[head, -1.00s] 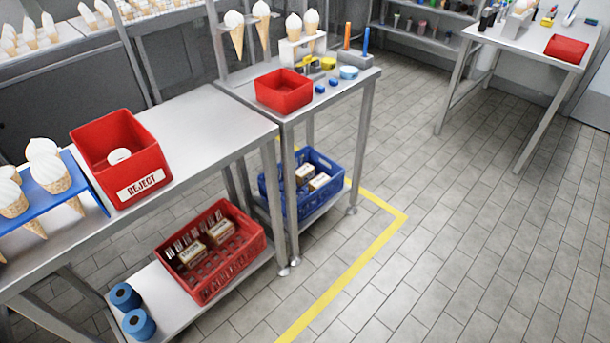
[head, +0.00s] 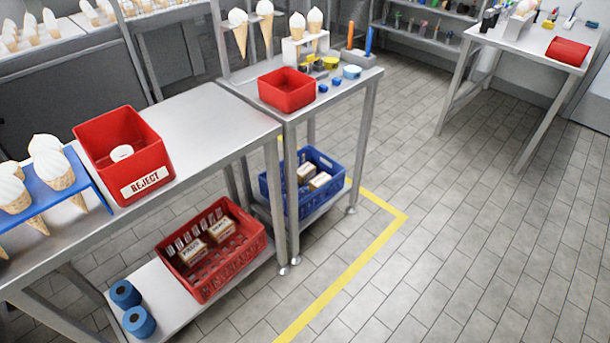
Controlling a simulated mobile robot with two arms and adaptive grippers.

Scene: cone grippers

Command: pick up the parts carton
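Small tan and white cartons with dark print lie in two crates on the lower shelves. Two of them, a front carton (head: 193,249) and a rear carton (head: 221,229), lie in the red crate (head: 213,282). Others, such as a carton (head: 319,181) and one behind it (head: 305,171), lie in the blue crate (head: 293,205). The print is too small to read surely, so I cannot tell which is the parts carton. Neither of my grippers is in view.
Above the crates stand a steel table (head: 205,128) with a red REJECT bin (head: 150,183) and cone rack (head: 83,170), and a table with a red tray (head: 287,100). Blue rolls (head: 139,322) share the lower shelf. Tiled floor (head: 450,220) is clear at right.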

